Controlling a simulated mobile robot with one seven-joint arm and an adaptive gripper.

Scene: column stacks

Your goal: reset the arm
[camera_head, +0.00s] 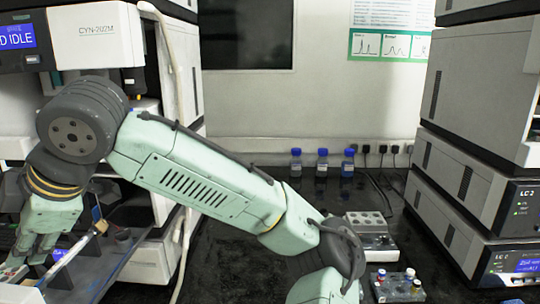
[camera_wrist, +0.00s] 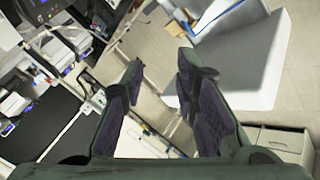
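My arm crosses the head view from the lower right up to a dark joint at the upper left, then bends down at the left edge. Its end there is partly cut off, and my gripper's fingers cannot be made out clearly in that view. In the wrist view my gripper (camera_wrist: 160,68) has its two dark fingers apart, with nothing between them. Beyond the fingers are the pale floor and light furniture, some distance away. The fingers touch nothing that I can see.
A left instrument stack (camera_head: 97,35) stands close behind my arm, with an open shelf or tray (camera_head: 110,262) low down. A right stack (camera_head: 462,178) borders the dark bench. Several blue-capped bottles (camera_head: 322,163), a grey vial block (camera_head: 368,226) and a small vial rack (camera_head: 398,290) stand on the bench.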

